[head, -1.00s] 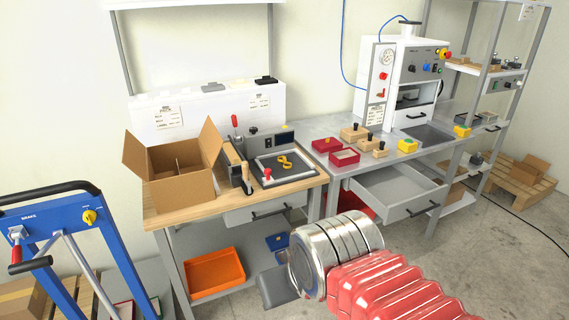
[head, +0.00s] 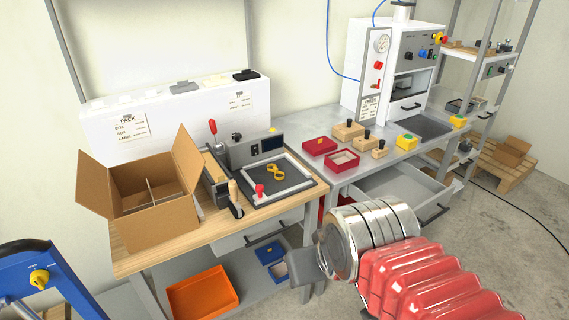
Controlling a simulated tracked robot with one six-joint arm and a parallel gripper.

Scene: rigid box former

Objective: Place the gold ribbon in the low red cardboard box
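The gold ribbon (head: 275,171), a yellow looped shape, lies on a dark pad inside a pale frame on the wooden bench. Two low red boxes stand on the grey table to its right. One red box (head: 319,146) shows a red top with a small gold mark; the other red box (head: 342,160) is open with a pale inside. My gripper (head: 305,278) shows as a grey part at the end of my arm, low in front of the bench and well apart from the ribbon and boxes.
An open brown carton (head: 158,192) stands left of the framed pad. A press-like device (head: 250,150) with levers is behind the pad. An open grey drawer (head: 400,188) juts out below the table. An orange tray (head: 203,293) and a blue box (head: 272,255) sit on the lower shelf.

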